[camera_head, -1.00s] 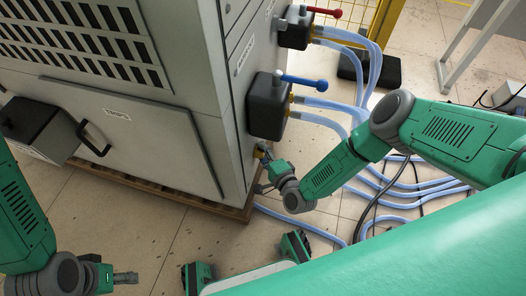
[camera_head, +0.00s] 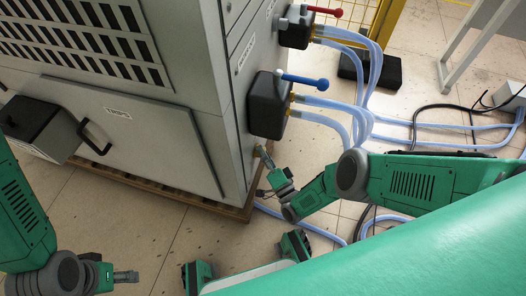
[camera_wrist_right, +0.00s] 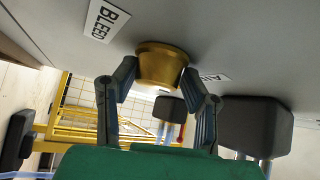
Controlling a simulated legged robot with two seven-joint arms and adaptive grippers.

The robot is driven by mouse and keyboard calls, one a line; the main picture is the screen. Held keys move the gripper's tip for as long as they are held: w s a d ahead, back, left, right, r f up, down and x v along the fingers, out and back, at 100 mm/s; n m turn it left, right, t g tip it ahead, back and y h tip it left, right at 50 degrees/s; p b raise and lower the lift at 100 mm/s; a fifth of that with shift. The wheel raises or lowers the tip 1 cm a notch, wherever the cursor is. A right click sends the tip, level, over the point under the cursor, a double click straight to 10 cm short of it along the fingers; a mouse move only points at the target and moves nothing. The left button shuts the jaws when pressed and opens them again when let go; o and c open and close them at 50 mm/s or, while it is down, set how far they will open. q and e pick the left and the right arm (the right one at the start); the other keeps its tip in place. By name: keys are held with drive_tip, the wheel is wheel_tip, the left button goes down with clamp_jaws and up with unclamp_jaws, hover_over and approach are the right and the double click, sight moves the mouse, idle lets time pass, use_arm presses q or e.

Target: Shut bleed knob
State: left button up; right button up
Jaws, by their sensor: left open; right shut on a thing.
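The bleed knob (camera_wrist_right: 161,66) is a brass, tapered knob on the cabinet's side panel. It sits beside the BLEED label (camera_wrist_right: 106,20) in the right wrist view. My right gripper (camera_wrist_right: 160,76) has one finger on each side of the knob and is shut on it. In the head view, my right gripper (camera_head: 268,161) reaches the side panel low down, below the black box with the blue lever, and mostly hides the knob. My left gripper (camera_head: 126,277) is open and empty at the lower left, over the floor and away from the cabinet.
A black box (camera_head: 268,105) with a blue lever (camera_head: 305,82) juts out above my right gripper. A red-lever box (camera_head: 296,27) is higher up. Blue hoses (camera_head: 335,105) run from both across the floor on the right. A wooden pallet (camera_head: 160,188) lies under the cabinet.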

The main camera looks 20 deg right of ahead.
drive_tip(key=shift+s+a+f+n, duration=0.25)
drive_tip(key=shift+s+f+n, duration=0.05)
drive_tip(key=shift+f, duration=0.15)
idle(0.4)
drive_tip(key=o, duration=1.1)
drive_tip(key=shift+c, duration=0.2)
drive_tip(key=shift+w+d+r, duration=0.1)
drive_tip(key=shift+w+r, duration=0.1)
drive_tip(key=shift+w, duration=0.05)
drive_tip(key=shift+r, duration=0.1)
drive_tip(key=shift+w+r, duration=0.1)
drive_tip(key=shift+r, duration=0.8)
wheel_tip(320, 180, up, 7)
drive_tip(key=shift+f, duration=0.2)
drive_tip(key=shift+r, duration=0.6)
